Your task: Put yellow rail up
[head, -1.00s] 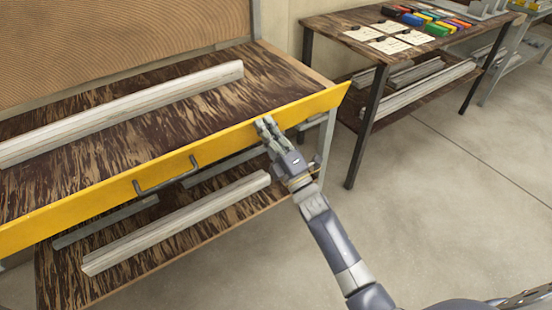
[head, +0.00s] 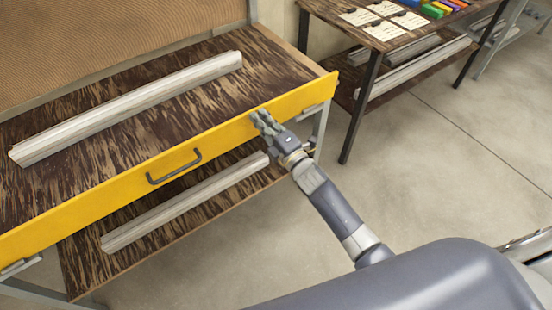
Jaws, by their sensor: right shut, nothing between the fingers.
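The yellow rail (head: 110,190) runs along the front edge of the bench (head: 85,110), with its broad face to the front. It has a dark handle (head: 174,166) near its middle. I cannot tell whether it is latched. My right gripper (head: 258,117) is shut and empty, with its fingertips at the front face of the rail toward its right end. I cannot tell whether they touch it. My left gripper is not in view.
A pale profile (head: 130,105) lies on the bench top, and another (head: 185,200) lies on the shelf below. A second table (head: 385,35) with cards and coloured blocks stands at the back right. The floor (head: 440,170) between is clear.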

